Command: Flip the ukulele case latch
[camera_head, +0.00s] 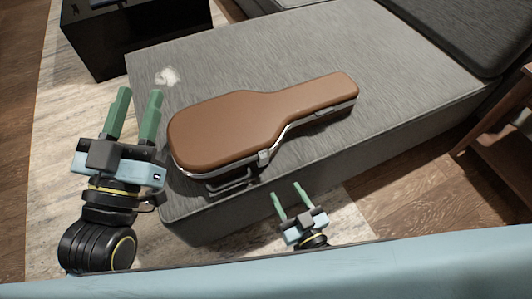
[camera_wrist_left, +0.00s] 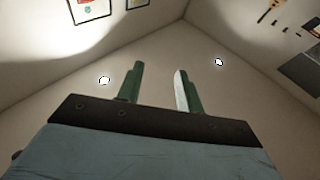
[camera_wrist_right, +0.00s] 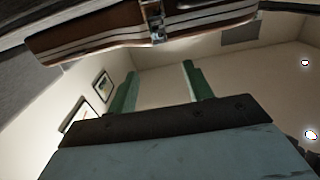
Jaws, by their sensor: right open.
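The brown ukulele case (camera_head: 235,118) lies shut on the grey ottoman, its narrow end toward the upper right. A metal latch (camera_head: 263,157) sits on its near side; it also shows in the right wrist view (camera_wrist_right: 154,18). A dark handle (camera_head: 232,181) is left of it. My right gripper (camera_head: 288,188) is open and empty in front of the ottoman's near side, below and right of the latch, apart from the case. My left gripper (camera_head: 134,104) is open and empty, raised left of the case; its fingers also show apart in the left wrist view (camera_wrist_left: 156,84).
The grey ottoman (camera_head: 400,60) has bare fabric behind and right of the case. A small white item (camera_head: 167,76) lies behind the case's wide end. A black box (camera_head: 110,40) stands at the upper left, and wooden furniture (camera_head: 500,150) at the right.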

